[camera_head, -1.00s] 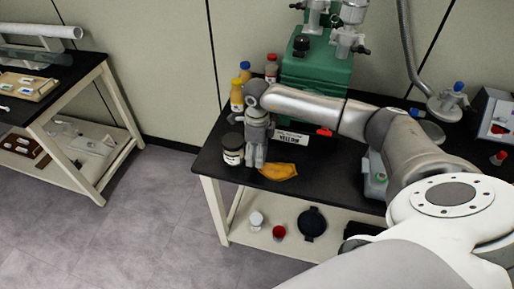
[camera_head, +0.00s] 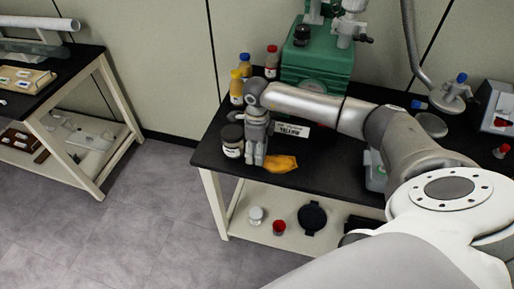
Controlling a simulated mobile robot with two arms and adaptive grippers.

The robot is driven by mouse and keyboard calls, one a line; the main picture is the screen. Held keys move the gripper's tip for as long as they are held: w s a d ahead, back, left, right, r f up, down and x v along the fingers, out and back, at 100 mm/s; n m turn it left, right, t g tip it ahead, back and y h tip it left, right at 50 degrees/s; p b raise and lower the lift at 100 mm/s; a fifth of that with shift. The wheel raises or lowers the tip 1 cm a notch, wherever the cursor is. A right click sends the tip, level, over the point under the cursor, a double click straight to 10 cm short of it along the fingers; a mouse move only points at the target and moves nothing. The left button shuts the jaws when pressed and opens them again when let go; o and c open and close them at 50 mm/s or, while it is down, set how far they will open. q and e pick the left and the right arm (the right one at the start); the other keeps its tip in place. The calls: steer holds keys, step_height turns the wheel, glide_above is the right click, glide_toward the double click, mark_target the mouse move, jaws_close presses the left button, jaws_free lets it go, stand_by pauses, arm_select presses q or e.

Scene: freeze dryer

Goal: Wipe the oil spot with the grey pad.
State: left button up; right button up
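My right arm reaches in from the right over the black bench top (camera_head: 330,180). Its gripper (camera_head: 256,163) points down near the front left of the bench. Its grey fingers look close together, but whether they hold anything is too small to tell. An orange-yellow flat patch (camera_head: 281,164) lies just right of the fingertips, near the front edge. I cannot tell whether it is a cloth or the oil spot. I cannot make out a separate grey pad. My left gripper is not in view.
A dark-lidded jar (camera_head: 232,141) stands close left of the gripper. Yellow (camera_head: 236,90), blue-capped (camera_head: 245,65) and red-capped (camera_head: 272,62) bottles stand behind. A green machine (camera_head: 318,70) fills the back. A white label (camera_head: 293,130) lies behind the gripper.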

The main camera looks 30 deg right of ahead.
steer(key=shift+f+b, duration=0.8)
steer(key=shift+f, duration=0.15)
